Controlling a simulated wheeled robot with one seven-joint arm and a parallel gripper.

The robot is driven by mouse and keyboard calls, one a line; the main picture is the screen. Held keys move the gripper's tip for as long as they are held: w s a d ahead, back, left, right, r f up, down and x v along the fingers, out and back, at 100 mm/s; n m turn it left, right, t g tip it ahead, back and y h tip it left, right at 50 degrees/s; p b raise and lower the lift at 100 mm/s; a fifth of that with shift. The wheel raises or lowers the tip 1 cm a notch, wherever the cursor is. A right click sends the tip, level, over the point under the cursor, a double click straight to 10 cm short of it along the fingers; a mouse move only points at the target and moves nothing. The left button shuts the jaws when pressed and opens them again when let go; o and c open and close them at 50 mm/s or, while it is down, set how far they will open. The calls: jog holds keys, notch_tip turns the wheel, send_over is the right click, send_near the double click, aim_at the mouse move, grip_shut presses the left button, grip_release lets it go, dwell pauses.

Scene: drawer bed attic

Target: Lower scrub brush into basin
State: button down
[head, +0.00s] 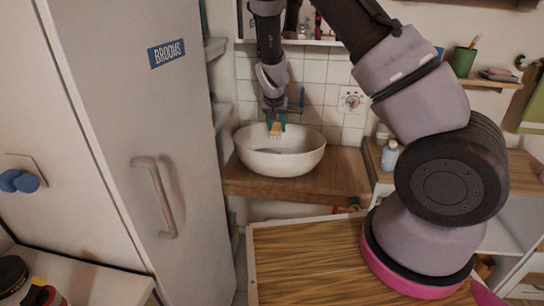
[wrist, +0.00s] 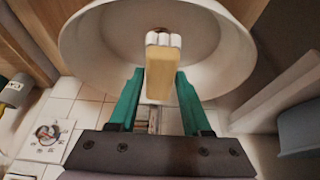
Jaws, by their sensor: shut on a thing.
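The white basin (head: 280,160) is a round bowl on a wooden counter in the head view. It also fills the upper part of the wrist view (wrist: 90,50). My gripper (head: 276,128) points down over the basin, with its green fingers (wrist: 159,100) shut on the scrub brush (wrist: 160,80). The brush has a pale yellow wooden body and white bristles at its far end. In the head view the brush (head: 275,130) is at about the height of the basin's rim, over its opening. I cannot tell whether the bristles touch the basin.
A wooden counter (head: 335,180) holds the basin against a tiled wall (head: 315,72). A tall locker labelled BROOMS (head: 120,110) stands at the left. A bottle (head: 390,155) stands right of the basin. A wooden drawer or bed top (head: 305,265) is in front.

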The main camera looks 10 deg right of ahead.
dwell(0.4)
jog(key=shift+f, duration=5.2)
jog(key=shift+f, duration=1.55)
jog(key=shift+c, duration=1.4)
grip_release()
